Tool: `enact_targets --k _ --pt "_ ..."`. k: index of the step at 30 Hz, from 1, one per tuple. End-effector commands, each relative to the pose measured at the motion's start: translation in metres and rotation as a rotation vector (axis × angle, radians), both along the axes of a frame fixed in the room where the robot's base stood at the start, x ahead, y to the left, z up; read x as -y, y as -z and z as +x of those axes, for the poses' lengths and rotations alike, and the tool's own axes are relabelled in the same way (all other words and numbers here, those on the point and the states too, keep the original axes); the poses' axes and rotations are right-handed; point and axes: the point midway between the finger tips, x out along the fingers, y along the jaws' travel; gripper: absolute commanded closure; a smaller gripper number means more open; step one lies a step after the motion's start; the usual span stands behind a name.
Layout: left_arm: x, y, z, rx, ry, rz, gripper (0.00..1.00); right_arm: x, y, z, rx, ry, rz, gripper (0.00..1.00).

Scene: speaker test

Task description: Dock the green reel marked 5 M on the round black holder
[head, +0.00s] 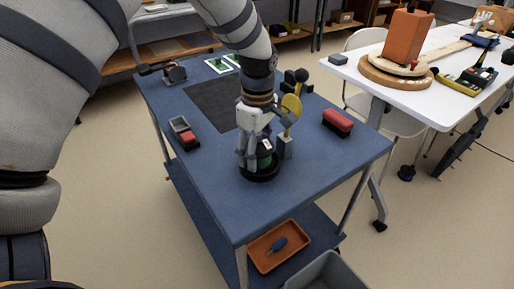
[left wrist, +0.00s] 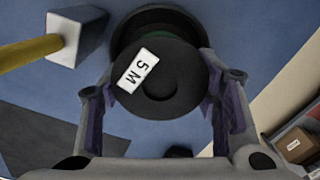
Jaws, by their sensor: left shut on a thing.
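The green reel (head: 264,162) is between the fingers of my left gripper (head: 258,156), low over the blue table. In the left wrist view its dark round face (left wrist: 158,88) bears a white label reading 5 M, with a sliver of green behind it. My left gripper (left wrist: 165,105) is shut on it, a finger on each side. The round black holder (head: 260,177) is on the table directly below the reel; its dark rim (left wrist: 150,14) shows behind the reel in the left wrist view. I cannot tell whether reel and holder touch. My right gripper is not in view.
A black mat (head: 215,103) lies behind. The table's front is clear.

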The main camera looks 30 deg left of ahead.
Motion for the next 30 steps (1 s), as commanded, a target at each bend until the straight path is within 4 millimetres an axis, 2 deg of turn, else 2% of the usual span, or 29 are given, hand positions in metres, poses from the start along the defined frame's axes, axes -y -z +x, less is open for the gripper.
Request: enact_targets --k 30 --pt "0.0014 -0.0008 0.0002 0.001 0.000 0.001 0.75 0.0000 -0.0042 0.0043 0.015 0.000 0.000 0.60"
